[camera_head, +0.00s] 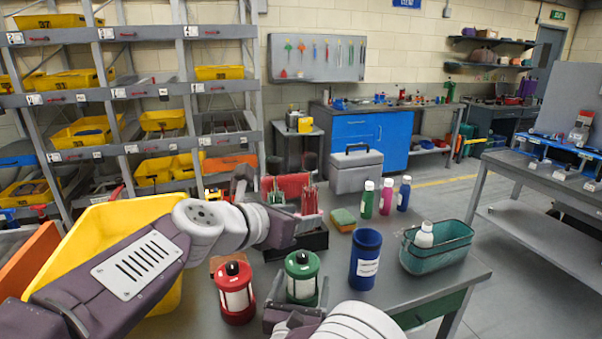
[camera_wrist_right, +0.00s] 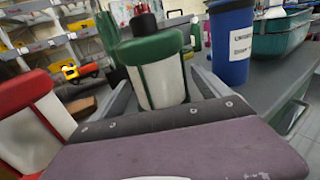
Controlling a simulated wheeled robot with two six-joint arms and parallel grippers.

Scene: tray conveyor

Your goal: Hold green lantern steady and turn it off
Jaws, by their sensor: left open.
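The green lantern (camera_head: 302,277), with a green cap, pale body and dark top knob, stands upright on the table. In the right wrist view the green lantern (camera_wrist_right: 160,75) sits between the grey fingers of my right gripper (camera_head: 300,290). The fingers lie close on both sides of it; whether they press on it is unclear. My left gripper (camera_head: 293,195) is open, above and behind the lantern, in front of a red item. The red lantern (camera_head: 236,292) stands to the left; it also shows in the right wrist view (camera_wrist_right: 38,125).
A blue labelled cup (camera_head: 365,258) stands right of the green lantern. A teal basket (camera_head: 447,256) holds a white bottle at the right table edge. Several small bottles (camera_head: 386,197) and a sponge (camera_head: 343,219) stand behind. A yellow bin (camera_head: 100,225) is at left.

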